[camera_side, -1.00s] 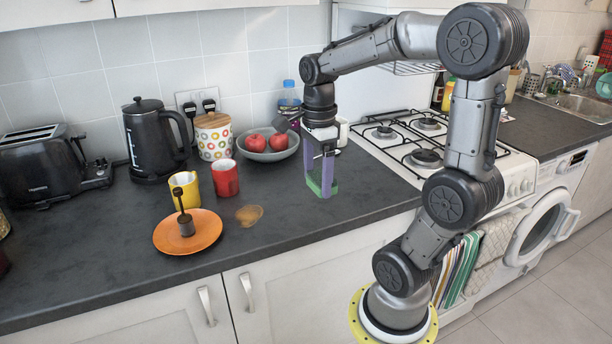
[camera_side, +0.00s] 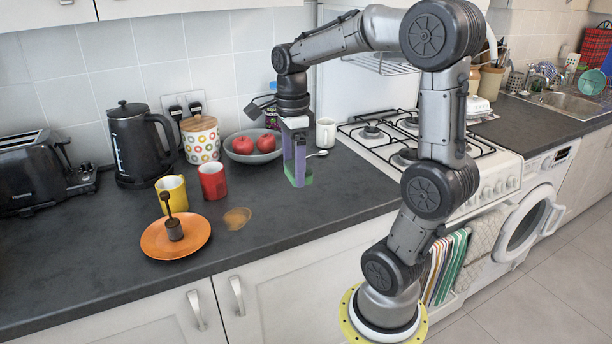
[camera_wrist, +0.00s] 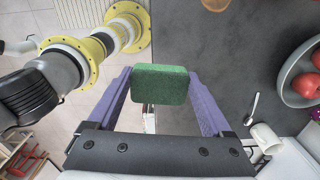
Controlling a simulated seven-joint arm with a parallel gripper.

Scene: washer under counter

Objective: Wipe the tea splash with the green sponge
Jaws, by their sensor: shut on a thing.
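The tea splash (camera_side: 237,218) is a brown patch on the dark counter, right of the orange plate. Part of it shows at the top edge of the wrist view (camera_wrist: 214,5). My gripper (camera_side: 297,178) is shut on the green sponge (camera_wrist: 161,84), which sits between its two purple fingers. In the side view the sponge (camera_side: 308,179) shows low between the fingers, mostly hidden. The gripper is to the right of the splash, pointing down, near the counter top; I cannot tell whether the sponge touches the counter.
The orange plate (camera_side: 152,243) holds a dark scoop-like item (camera_side: 174,230). Yellow (camera_side: 172,193) and red (camera_side: 213,181) mugs stand behind the splash. A bowl (camera_side: 236,153) with apples, a spoon (camera_side: 317,154) and a white mug (camera_side: 326,133) are behind my gripper. Counter between gripper and splash is clear.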

